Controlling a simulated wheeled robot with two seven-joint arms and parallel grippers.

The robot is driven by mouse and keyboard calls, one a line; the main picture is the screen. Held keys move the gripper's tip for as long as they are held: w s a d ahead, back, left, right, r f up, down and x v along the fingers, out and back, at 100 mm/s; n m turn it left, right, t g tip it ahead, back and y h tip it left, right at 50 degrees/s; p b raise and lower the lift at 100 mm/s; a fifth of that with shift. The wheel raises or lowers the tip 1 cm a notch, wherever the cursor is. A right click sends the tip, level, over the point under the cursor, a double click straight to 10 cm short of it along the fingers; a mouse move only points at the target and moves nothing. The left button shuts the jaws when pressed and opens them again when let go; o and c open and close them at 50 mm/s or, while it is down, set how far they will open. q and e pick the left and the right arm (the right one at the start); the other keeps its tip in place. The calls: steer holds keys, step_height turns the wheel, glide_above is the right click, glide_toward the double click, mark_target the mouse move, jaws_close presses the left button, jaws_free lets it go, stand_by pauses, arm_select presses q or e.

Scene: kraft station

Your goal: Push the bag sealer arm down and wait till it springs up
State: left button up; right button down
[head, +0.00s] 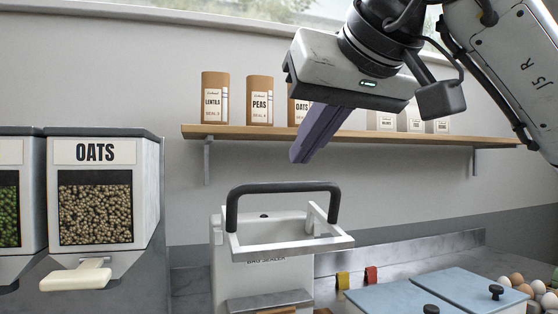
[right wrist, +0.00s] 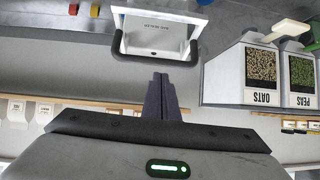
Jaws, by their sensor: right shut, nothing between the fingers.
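The bag sealer (head: 265,262) is a white box standing on the counter, with "BAG SEALER" lettering partly covered on its front. Its arm (head: 232,213) is a white frame with a black U-shaped handle, and the handle stands raised. The handle also shows in the right wrist view (right wrist: 155,62), upside down. My left gripper is out of view.
An oats dispenser (head: 100,190) with a cream lever stands left of the sealer. A wooden shelf (head: 360,137) with paper bags runs along the wall behind. Blue-lidded bins (head: 400,297) and eggs (head: 545,295) are at the right.

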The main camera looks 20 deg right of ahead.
mark_target(294, 187)
steer(key=shift+h, duration=0.4)
steer(key=x, duration=0.6)
steer(key=r+x, duration=0.1)
steer(key=x, duration=0.2)
steer(key=shift+w+d, duration=0.25)
steer(key=shift+w, duration=0.2)
steer(key=shift+s+f+t+b, duration=0.3)
steer(key=shift+s+f+b, duration=0.15)
steer(key=shift+s+f, duration=0.7)
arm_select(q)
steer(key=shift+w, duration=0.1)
arm_select(e)
steer(key=shift+s+f, duration=0.2)
steer(key=shift+s, duration=0.15)
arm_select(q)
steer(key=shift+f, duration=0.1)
